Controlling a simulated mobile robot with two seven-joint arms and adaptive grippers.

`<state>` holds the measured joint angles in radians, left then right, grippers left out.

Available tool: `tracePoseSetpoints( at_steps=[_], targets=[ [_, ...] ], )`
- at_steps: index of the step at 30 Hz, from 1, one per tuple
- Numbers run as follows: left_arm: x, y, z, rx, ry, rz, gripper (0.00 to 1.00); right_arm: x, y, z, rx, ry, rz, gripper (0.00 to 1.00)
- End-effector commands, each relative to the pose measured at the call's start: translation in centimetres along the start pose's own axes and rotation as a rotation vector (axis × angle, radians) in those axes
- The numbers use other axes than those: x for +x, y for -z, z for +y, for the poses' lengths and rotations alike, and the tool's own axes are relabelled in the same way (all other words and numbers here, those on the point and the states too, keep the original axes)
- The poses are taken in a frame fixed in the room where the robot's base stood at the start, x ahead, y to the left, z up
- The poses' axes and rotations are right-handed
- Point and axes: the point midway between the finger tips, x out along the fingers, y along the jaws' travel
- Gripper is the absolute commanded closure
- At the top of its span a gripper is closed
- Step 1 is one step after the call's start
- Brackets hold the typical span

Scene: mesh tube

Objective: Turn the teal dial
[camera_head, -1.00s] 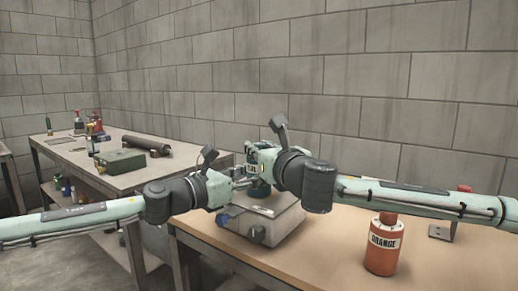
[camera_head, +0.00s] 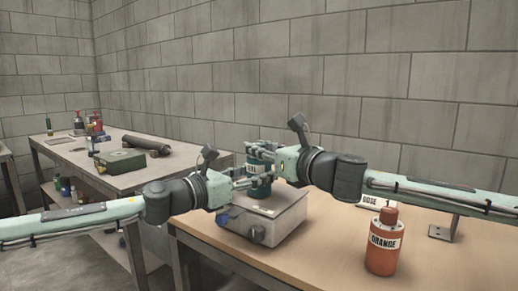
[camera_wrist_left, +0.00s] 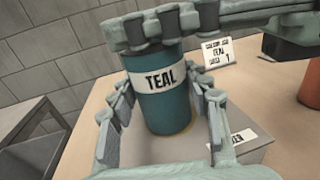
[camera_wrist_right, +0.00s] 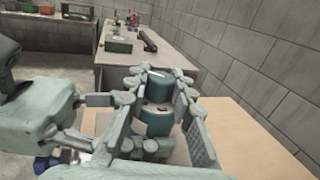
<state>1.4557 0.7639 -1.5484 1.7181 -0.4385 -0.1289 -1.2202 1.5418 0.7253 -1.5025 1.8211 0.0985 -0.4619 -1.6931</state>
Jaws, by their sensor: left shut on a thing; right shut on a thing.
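The teal canister, labelled TEAL (camera_wrist_left: 160,95), stands upright on a grey box-shaped device (camera_head: 285,222). Its round teal top, the dial (camera_wrist_right: 158,90), has a white line across it in the right wrist view. My left gripper (camera_head: 252,183) is shut on the canister's lower body, one finger on each side. My right gripper (camera_head: 266,155) is shut on the dial just above; its fingers hide the upper rim in the left wrist view.
An orange bottle (camera_head: 384,245) labelled ORANGE stands right on the wooden table (camera_head: 330,255). A side table (camera_head: 185,165) at left holds a green box (camera_head: 120,161).

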Motion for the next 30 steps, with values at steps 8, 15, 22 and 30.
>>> tracePoseSetpoints(
  at_steps=[8, 15, 22, 30],
  targets=[
    [0.0, 0.0, 0.0, -0.001, 0.0, 0.0, 0.85, 0.0, 0.1, 0.0, 0.0, 0.001, 0.001, 0.54],
    [0.0, 0.0, 0.0, -0.001, 0.0, 0.0, 0.85, 0.0, 0.0, 0.0, 0.0, 0.001, 0.001, 0.54],
    [0.0, 0.0, 0.0, -0.001, -0.001, 0.0, 0.85, -1.8, 0.0, -0.1, 0.0, 0.003, 0.0, 0.54],
    [0.0, 0.0, 0.0, -0.001, -0.001, 0.0, 0.85, -7.6, 0.1, -0.1, 0.0, 0.004, 0.001, 0.54]
  ],
)
